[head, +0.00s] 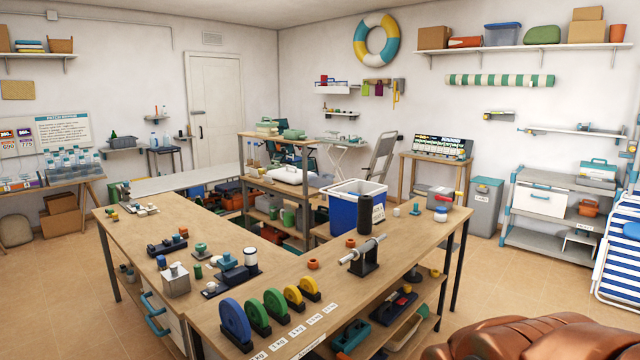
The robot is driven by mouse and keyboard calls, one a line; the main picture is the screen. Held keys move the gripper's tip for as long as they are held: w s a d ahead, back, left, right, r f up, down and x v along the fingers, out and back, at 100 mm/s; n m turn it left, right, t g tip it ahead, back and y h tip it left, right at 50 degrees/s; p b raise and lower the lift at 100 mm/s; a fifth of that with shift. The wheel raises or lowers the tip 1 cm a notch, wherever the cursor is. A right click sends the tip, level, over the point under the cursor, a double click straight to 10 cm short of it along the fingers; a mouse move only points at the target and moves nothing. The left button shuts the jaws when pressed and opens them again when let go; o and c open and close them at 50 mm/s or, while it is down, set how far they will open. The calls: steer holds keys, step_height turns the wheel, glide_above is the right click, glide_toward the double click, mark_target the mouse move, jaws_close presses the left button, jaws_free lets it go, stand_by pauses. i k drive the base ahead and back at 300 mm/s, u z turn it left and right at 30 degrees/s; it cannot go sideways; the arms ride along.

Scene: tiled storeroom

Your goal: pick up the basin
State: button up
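I cannot make out for certain which thing is the basin. A cream open tub (404,332) lies on the low shelf under the front right of the workbench, partly hidden by the bench top and legs. A small orange bucket-like container (588,207) stands on the grey shelf unit at the right. A large blue and white open-topped box (352,208) stands behind the right arm of the bench. My gripper is not in view, so its state does not show.
The L-shaped wooden workbench (285,268) carries coloured discs, a black roll and several small tools. A glossy brown bulky shape (545,338) fills the lower right. Tiled floor (500,285) is clear between the bench and the right-hand shelf unit.

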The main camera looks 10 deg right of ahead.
mark_target(320, 179)
steer(key=z, duration=1.4)
steer(key=i, duration=8.35)
steer(key=u, duration=1.65)
